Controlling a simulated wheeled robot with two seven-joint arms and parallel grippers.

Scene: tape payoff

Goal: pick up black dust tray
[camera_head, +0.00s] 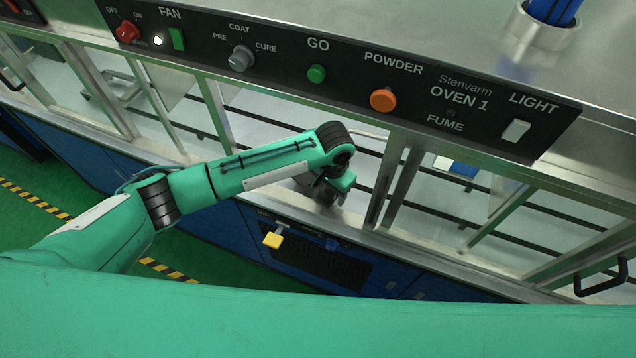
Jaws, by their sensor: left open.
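My left arm reaches in from the left, and its gripper (327,192) hangs at the front opening of the booth, beside the metal ledge. The gripper points down and away, is open, and its fingertips are mostly hidden by the wrist. I see nothing between its fingers. A dark black panel (318,262) is set in the blue cabinet front below the gripper; I cannot tell whether it is the black dust tray. No separate tray shows clearly. My right gripper is not in view.
A control panel (330,70) with knobs and buttons runs above the opening. Metal door frames (400,180) stand right of the gripper. A yellow knob (273,240) sticks out of the cabinet front below. Green floor with yellow-black tape (165,268) lies at left.

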